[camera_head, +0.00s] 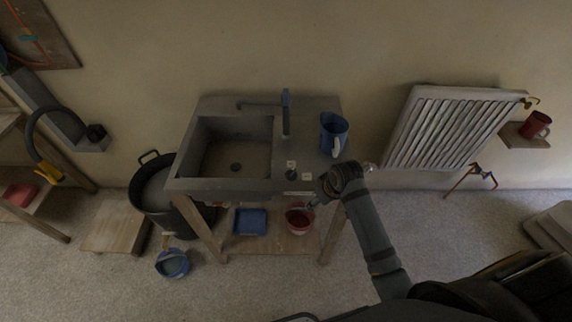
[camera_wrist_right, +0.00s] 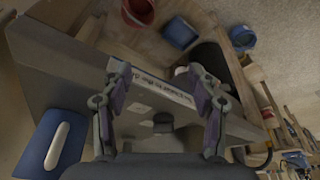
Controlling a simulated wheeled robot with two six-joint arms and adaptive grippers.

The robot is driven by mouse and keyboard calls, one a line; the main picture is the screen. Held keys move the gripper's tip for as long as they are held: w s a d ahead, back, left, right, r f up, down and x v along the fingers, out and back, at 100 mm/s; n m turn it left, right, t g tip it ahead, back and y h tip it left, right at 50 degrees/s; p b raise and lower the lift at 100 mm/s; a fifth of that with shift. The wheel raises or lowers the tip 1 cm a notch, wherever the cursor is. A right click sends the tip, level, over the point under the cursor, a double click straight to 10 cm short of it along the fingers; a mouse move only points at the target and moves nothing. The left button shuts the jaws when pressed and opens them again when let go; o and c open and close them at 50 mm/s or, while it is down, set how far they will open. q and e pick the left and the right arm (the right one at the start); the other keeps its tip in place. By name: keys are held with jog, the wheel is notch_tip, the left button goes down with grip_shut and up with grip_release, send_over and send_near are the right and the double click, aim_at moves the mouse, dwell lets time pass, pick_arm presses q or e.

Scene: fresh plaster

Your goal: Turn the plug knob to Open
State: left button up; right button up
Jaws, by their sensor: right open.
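A small dark knob (camera_head: 291,174) sits on the grey sink unit's top near its front edge, with small pale labels beside it. Their words are too small to read. The sink basin (camera_head: 205,150) lies to its left, with a dark drain (camera_head: 235,166) in its floor. My right gripper (camera_head: 321,188) is close to the right of the knob, at the front edge. In the right wrist view my right gripper (camera_wrist_right: 160,88) is open, its fingers apart over the unit's edge. A dark shape shows between them; I cannot tell whether it is the knob. My left gripper is out of view.
A blue jug (camera_head: 334,133) stands on the top just behind my right wrist; it also shows in the wrist view (camera_wrist_right: 50,150). The tap (camera_head: 286,112) rises behind the knob. A red bucket (camera_head: 299,220) and blue tray (camera_head: 250,222) are below. A radiator (camera_head: 450,128) hangs right.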

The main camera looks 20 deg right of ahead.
jog(key=w+r, duration=0.1)
jog(key=r, duration=0.1)
jog(key=n+y+p, duration=0.1)
jog(key=n+y, duration=0.1)
jog(key=n, duration=0.2)
send_near(292, 170)
jog(key=p+x, duration=0.1)
jog(key=x, duration=0.7)
jog(key=shift+a+f+p, duration=0.2)
jog(key=shift+f+p, duration=0.05)
jog(key=shift+p, duration=0.1)
jog(key=c, duration=1.2)
jog(key=shift+o, duration=0.2)
jog(key=shift+d+r+n+p, duration=0.1)
jog(key=shift+r+n+p, duration=0.1)
jog(key=shift+n+p, duration=0.4)
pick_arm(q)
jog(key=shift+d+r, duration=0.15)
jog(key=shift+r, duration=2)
pick_arm(e)
jog(key=shift+w+f+n+g+y, duration=0.15)
jog(key=shift+n+g, duration=0.1)
jog(key=shift+n, duration=0.25)
jog(key=shift+s+f+n+g+y, duration=0.15)
jog(key=shift+n+g, duration=0.1)
jog(key=shift+n, duration=0.25)
jog(key=shift+w+r, duration=0.1)
jog(key=o, duration=1.2)
jog(key=shift+c, duration=0.2)
